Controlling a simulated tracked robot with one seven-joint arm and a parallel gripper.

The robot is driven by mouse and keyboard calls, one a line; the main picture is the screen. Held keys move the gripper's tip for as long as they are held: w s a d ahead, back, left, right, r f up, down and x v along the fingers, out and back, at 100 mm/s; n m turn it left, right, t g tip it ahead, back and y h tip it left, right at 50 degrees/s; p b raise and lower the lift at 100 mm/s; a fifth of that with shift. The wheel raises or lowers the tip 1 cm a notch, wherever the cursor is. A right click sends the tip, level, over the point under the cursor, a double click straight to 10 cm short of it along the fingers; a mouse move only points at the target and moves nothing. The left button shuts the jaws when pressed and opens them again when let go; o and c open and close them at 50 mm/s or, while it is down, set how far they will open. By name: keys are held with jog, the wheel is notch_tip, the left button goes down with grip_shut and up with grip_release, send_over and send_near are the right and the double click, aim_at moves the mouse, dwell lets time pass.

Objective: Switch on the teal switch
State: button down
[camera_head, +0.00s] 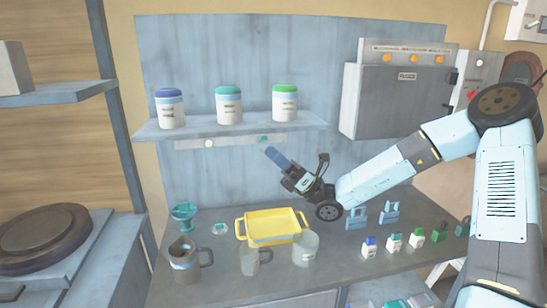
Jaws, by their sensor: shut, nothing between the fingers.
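A small teal switch (263,139) sits on a pale strip under the front edge of the wall shelf. It is too small to tell its position. My gripper (268,152) is shut and empty, its blue fingers pointing up and left. In the picture its fingertips are just below and right of the teal switch. I cannot tell whether they touch it.
The shelf (310,121) holds blue, teal and green-lidded jars. A white knob (209,143) is on the same strip. On the table below are a yellow tray (240,232), a dark jug (185,258), clear cups and small bottles. A grey panel box (395,100) hangs right.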

jog(key=v, duration=1.1)
jog(key=shift+f, duration=0.4)
jog(key=shift+w, duration=0.1)
jog(key=s+f+n+g+h, duration=0.4)
jog(key=s+n+g+h, duration=0.2)
jog(key=s+n+h, duration=0.9)
jog(key=s+d+r+n+t+h, duration=0.3)
jog(key=s+d+r+t+h, duration=0.1)
jog(key=d, duration=0.6)
jog(key=s+d+r+n+t+h, duration=0.3)
jog(key=s+d+r+t+h, duration=0.1)
jog(key=d+r+t+h, duration=0.3)
jog(key=d+r+t, duration=0.2)
jog(key=d+r, duration=0.1)
jog(key=r, duration=0.1)
jog(key=shift+d+r+h, duration=0.15)
jog(key=shift+d+h, duration=0.05)
jog(key=shift+h, duration=0.1)
jog(key=shift+s, duration=0.1)
